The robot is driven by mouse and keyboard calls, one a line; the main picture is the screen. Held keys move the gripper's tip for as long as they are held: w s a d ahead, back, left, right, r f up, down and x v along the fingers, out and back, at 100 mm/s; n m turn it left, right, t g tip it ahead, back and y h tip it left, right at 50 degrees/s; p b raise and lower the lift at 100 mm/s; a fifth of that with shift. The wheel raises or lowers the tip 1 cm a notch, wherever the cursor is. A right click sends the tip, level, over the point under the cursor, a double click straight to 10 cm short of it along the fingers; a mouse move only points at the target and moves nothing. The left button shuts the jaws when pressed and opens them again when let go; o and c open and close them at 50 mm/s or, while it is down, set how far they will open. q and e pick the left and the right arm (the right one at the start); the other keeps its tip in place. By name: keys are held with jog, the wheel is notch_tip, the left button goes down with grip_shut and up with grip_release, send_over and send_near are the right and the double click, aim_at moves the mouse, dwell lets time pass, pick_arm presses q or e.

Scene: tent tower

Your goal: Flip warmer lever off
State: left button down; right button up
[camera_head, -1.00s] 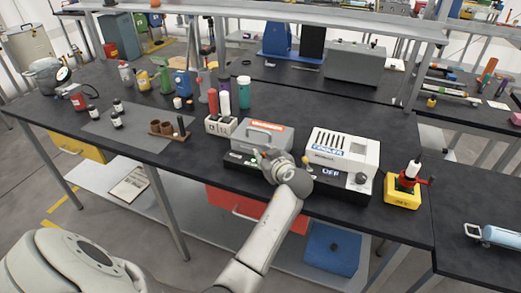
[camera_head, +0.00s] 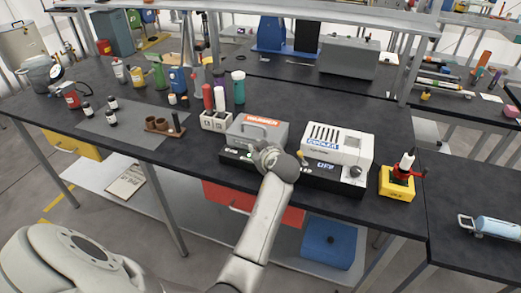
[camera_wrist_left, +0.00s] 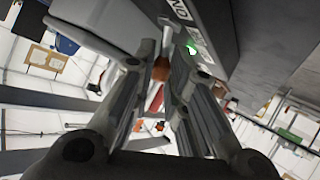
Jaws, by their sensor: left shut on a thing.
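The warmer (camera_head: 276,135) is a grey box with a top handle and an orange label, on a black base at the table's front edge. My left gripper (camera_head: 262,150) is at the front of the warmer, and the wrist hides part of its base. In the left wrist view, the gripper fingers (camera_wrist_left: 170,62) are closed around a small orange-brown knob, seemingly the warmer lever (camera_wrist_left: 161,70). A green light (camera_wrist_left: 191,49) and white lettering on the dark panel sit beside the fingertips. The lever's exact position is hidden in the head view. My right gripper is not in view.
The white cooler (camera_head: 340,147), its display reading OFF, stands close to the right of my wrist. A yellow box with a red-handled device (camera_head: 397,184) is farther right. A white holder with red and white cylinders (camera_head: 215,121) stands left of the warmer.

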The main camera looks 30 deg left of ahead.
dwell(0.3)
pick_arm(q)
jog(key=c, duration=1.7)
grip_release()
jog(key=shift+a, duration=0.1)
notch_tip(320, 180, up, 10)
jog(key=shift+f, duration=0.1)
